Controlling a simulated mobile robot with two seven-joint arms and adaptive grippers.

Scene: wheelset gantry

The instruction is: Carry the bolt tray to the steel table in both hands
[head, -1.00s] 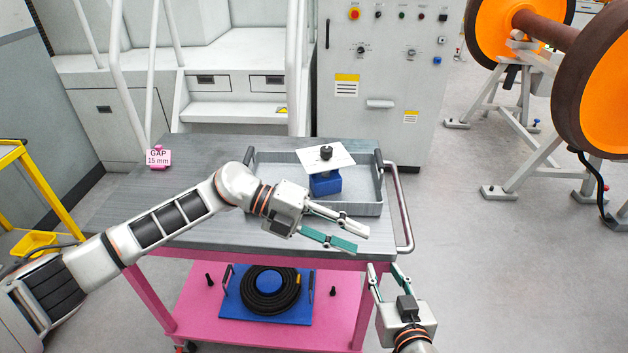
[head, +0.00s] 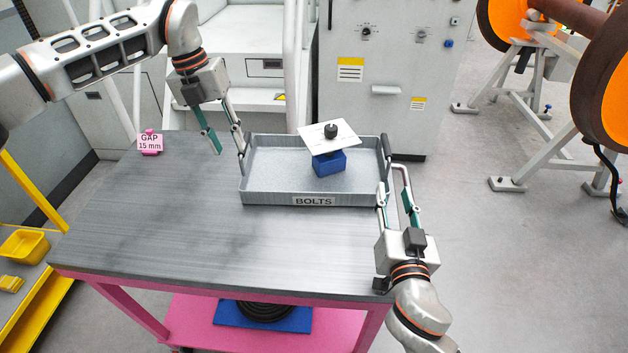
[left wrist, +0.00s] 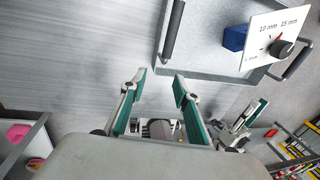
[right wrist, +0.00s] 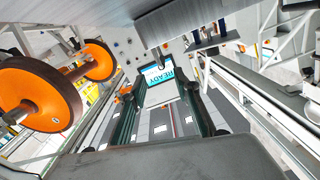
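The grey bolt tray (head: 262,198), labelled BOLTS, rests on the grey top of a pink-framed trolley (head: 150,220). It has dark upright handles at its left (head: 242,154) and right (head: 386,146) ends. My left gripper (head: 227,147) is open and empty, fingers pointing down, just left of the left handle. In the left wrist view the open fingers (left wrist: 160,82) are apart from that handle (left wrist: 173,30). My right gripper (head: 394,186) is open beside the tray's right end, fingers pointing away; I cannot tell whether it touches. No separate steel table is identifiable.
A blue block (head: 329,164) with a white dial plate (head: 318,131) stands in the tray. The trolley's front top is clear. A control cabinet (head: 385,60) stands behind; orange wheels (head: 603,90) are right.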

